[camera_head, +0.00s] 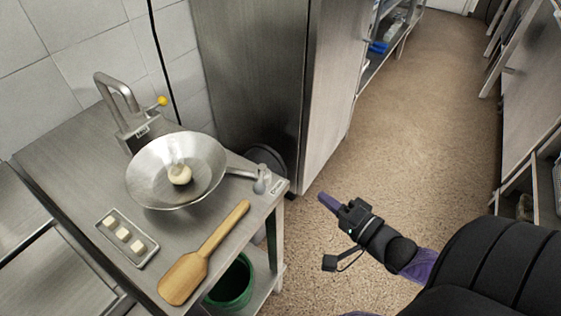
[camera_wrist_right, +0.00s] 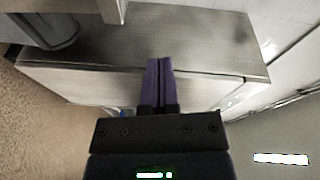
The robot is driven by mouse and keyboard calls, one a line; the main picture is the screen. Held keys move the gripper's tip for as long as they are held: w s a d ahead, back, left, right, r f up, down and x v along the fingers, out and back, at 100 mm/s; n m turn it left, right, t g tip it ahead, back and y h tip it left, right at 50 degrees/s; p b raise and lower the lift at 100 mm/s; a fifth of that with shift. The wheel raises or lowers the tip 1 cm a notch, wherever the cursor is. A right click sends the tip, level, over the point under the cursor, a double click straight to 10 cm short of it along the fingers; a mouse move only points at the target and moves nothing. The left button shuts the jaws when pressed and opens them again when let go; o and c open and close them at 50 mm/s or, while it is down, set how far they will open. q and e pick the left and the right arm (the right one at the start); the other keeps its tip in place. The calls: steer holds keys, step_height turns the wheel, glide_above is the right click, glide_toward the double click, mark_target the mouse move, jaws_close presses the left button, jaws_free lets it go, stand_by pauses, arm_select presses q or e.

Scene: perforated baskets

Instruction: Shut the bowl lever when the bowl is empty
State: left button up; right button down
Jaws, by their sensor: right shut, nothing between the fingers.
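A metal bowl (camera_head: 145,180) stands on the steel table in the head view. A pale lump (camera_head: 180,175) shows inside it, with a whitish, blurred streak above. A lever with a grey end (camera_head: 262,180) is at the bowl's right, beside a small label too blurred to read surely. A second lever with a yellow knob (camera_head: 162,101) is on the tap unit behind the bowl. My right gripper (camera_head: 323,199) is right of the table, over the floor, apart from both levers. Its purple fingers are together and empty in the right wrist view (camera_wrist_right: 158,64). My left gripper is out of view.
A steel table (camera_head: 75,165) carries a small tray (camera_head: 150,255) with pale pieces and a wooden paddle (camera_head: 185,277). A green bucket (camera_head: 235,285) is below. A tall steel cabinet (camera_head: 250,75) stands behind; the floor at right is open.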

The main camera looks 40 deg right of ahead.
steer(key=b, duration=0.3)
glide_toward(263, 175)
steer(key=w+d, duration=0.3)
steer(key=w, duration=0.2)
steer(key=a, duration=0.3)
steer(key=shift+w+a+f, duration=0.15)
steer(key=shift+w+a, duration=0.05)
steer(key=shift+w, duration=0.05)
steer(key=shift+a+f, duration=0.1)
steer(key=shift+a, duration=0.15)
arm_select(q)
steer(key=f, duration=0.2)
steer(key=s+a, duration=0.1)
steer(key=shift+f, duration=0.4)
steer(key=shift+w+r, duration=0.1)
arm_select(e)
steer(key=shift+a+m+h+p, duration=0.15)
steer(key=shift+m+h+p, duration=0.25)
steer(key=shift+h+p, duration=0.15)
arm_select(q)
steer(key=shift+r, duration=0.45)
arm_select(e)
steer(key=shift+h, duration=0.25)
